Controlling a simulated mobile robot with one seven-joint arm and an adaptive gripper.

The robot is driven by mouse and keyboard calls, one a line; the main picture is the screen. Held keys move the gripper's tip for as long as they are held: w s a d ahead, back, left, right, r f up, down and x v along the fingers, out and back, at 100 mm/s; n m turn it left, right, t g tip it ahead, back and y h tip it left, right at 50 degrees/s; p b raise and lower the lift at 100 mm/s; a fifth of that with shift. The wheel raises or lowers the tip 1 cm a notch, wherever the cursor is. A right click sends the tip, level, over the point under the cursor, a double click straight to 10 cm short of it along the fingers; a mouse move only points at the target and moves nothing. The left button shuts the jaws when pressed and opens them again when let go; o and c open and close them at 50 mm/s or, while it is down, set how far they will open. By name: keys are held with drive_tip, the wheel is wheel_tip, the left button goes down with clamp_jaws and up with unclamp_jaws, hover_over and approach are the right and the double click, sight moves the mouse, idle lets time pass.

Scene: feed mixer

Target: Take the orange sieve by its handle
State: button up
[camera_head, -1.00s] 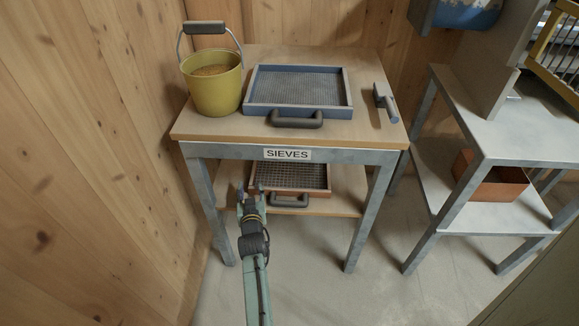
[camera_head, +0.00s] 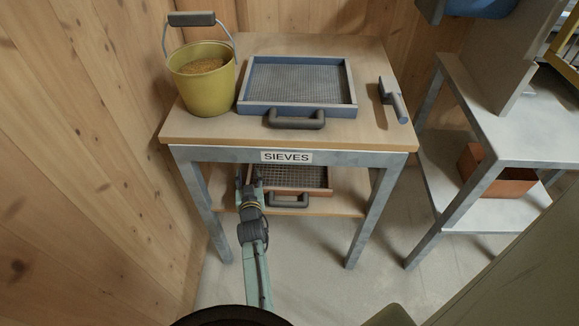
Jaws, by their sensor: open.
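The orange sieve (camera_head: 318,192) lies on the lower shelf of the table marked SIEVES. Its wire mesh is inside an orange frame, and its dark handle (camera_head: 288,202) sticks out at the front edge. The tabletop hides its rear part. My gripper (camera_head: 249,178) is open and empty, fingers pointing toward the shelf, at the left front of the sieve and to the left of the handle. It covers the sieve's left front corner. I cannot tell whether a finger touches the frame.
On the tabletop (camera_head: 210,135) stand a yellow bucket (camera_head: 207,95) of grain, a blue sieve (camera_head: 300,110) with a dark handle, and a brush or scoop (camera_head: 395,101). The table legs (camera_head: 372,215) flank the shelf (camera_head: 340,206). A wooden wall is close on the left.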

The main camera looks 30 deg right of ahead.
drive_tip(key=shift+c, duration=0.3)
clamp_jaws()
drive_tip(key=shift+r, duration=0.1)
idle(0.4)
